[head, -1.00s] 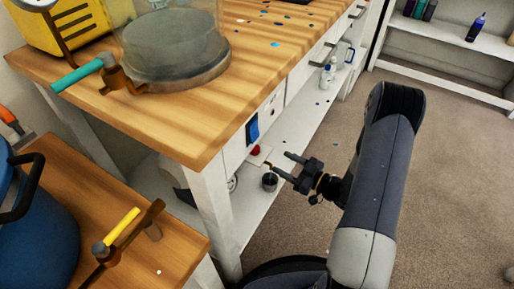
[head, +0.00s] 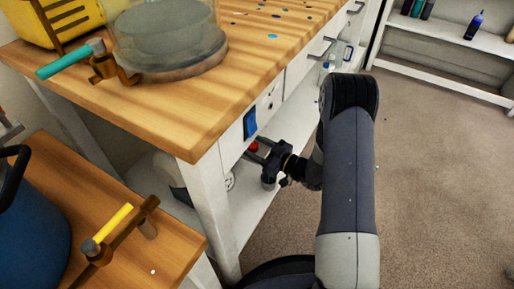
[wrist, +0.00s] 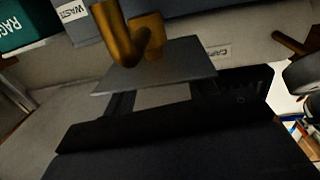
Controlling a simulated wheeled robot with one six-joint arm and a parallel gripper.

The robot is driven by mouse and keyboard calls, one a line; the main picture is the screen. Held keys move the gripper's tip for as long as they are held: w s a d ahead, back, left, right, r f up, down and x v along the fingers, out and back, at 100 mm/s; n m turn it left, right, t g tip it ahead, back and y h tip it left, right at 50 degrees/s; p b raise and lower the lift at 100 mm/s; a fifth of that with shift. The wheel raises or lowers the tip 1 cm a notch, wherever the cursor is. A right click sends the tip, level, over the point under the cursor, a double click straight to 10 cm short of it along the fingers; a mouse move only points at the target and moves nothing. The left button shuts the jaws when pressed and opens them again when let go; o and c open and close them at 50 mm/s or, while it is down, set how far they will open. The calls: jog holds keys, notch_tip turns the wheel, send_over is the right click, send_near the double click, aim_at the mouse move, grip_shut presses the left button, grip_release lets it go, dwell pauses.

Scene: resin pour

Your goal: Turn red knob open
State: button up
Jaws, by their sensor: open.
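In the wrist view my gripper (wrist: 162,96) shows as dark fingers spread apart beneath a grey plate. The red knob is not visible there.
The bench (head: 215,120) overhangs a white lower shelf (head: 262,200). A brass fitting (wrist: 125,40) shows in the wrist view. Carpet is clear at right.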

jog(key=c, duration=1)
jog(key=shift+t, duration=0.3)
jog(key=shift+s+a+f+m+t+h+b, duration=0.1)
jog(key=shift+s+a+m+t+h+b, duration=0.05)
jog(key=shift+m+t+h+b, duration=0.65)
jog(key=shift+s+a+f+m+t+h+b, duration=0.15)
jog(key=shift+m+t+h+b, duration=0.4)
jog(key=shift+m+t+h, duration=0.35)
jog(key=shift+r+m+t+h+b, duration=0.15)
jog(key=shift+m+t+h+b, duration=0.55)
jog(key=shift+m+h+b, duration=0.7)
jog(key=shift+r+h, duration=0.1)
jog(key=shift+h, duration=0.5)
jog(key=o, duration=1)
